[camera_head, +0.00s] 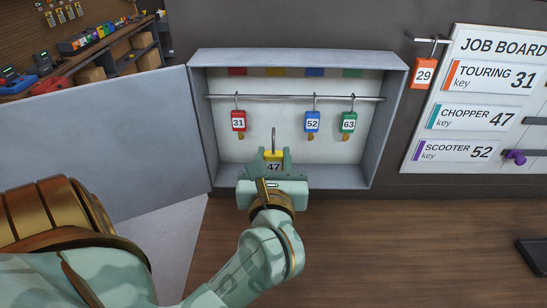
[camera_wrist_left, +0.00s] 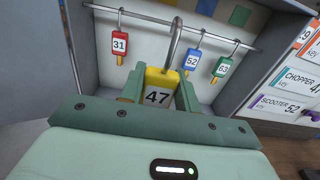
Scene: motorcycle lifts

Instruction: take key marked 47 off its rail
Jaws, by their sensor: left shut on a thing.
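The yellow key tag marked 47 (camera_head: 273,157) is between the fingers of my left gripper (camera_head: 270,160), which is shut on it. In the left wrist view, the tag (camera_wrist_left: 158,92) sits upright between the green fingers (camera_wrist_left: 160,95), its hook rising above it. In the head view the hook top is well below the rail (camera_head: 300,98) and apart from it. In the wrist view the hook only overlaps the rail (camera_wrist_left: 150,17). My right gripper is in neither view.
Red tag 31 (camera_head: 238,121), blue tag 52 (camera_head: 312,121) and green tag 63 (camera_head: 348,122) hang on the rail. The grey cabinet (camera_head: 297,58) has its door (camera_head: 110,140) open at left. Orange tag 29 (camera_head: 423,74) hangs beside the job board (camera_head: 480,110).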

